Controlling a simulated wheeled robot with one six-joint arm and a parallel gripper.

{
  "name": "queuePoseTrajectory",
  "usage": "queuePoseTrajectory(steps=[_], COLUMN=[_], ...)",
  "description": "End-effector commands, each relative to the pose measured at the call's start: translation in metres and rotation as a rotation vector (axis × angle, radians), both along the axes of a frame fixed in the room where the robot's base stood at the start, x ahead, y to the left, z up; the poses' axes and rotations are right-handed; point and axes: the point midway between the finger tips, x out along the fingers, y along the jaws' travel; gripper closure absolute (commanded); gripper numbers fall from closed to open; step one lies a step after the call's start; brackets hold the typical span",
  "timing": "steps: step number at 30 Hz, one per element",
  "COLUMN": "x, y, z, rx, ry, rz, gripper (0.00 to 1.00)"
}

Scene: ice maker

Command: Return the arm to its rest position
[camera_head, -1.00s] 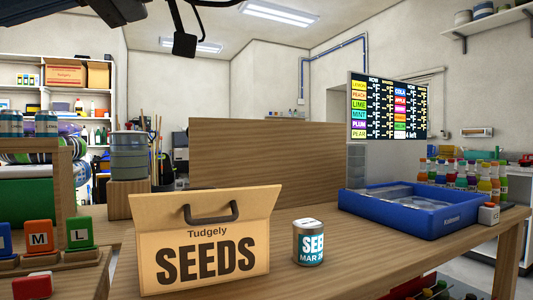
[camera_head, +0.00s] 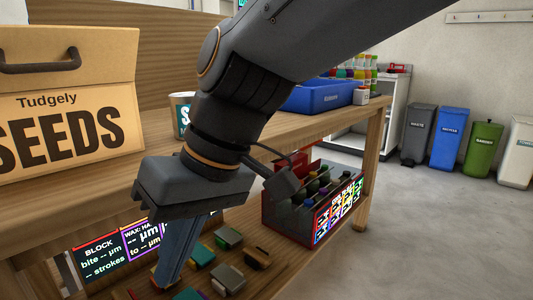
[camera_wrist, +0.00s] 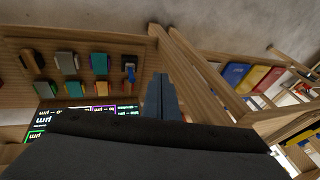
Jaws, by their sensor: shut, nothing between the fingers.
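My arm reaches down across the head view from the upper right. My gripper (camera_head: 168,280) points down in front of the wooden bench's front edge, with its slim blue-grey fingers shut together and empty. Its tips are near the small coloured blocks (camera_head: 229,238) on the lower shelf; I cannot tell whether they touch anything. In the wrist view, the shut fingers of my gripper (camera_wrist: 160,80) show near the middle, beside the shelf with its rows of blocks (camera_wrist: 66,62).
The SEEDS box (camera_head: 70,100) stands on the bench top at left, a can (camera_head: 182,112) partly behind my arm. A blue tray (camera_head: 322,95) is farther right. A dark crate of bottles (camera_head: 310,205) sits on the lower shelf. Open floor (camera_head: 440,220) lies to the right.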

Motion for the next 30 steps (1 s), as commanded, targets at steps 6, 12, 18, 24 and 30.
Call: queuePoseTrajectory(steps=[6,12,18,24,30], x=[0.012,0.013,0.012,0.016,0.021], y=[-0.066,-0.108,-0.138,-0.146,-0.157], z=[-0.078,-0.122,-0.144,-0.125,-0.103], rx=[-0.139,-0.222,-0.278,-0.285,-0.296], ry=[0.012,0.015,0.014,0.016,0.02], rz=[-0.19,-0.308,-0.397,-0.428,-0.47], gripper=[1.0,1.0,1.0,1.0,1.0])
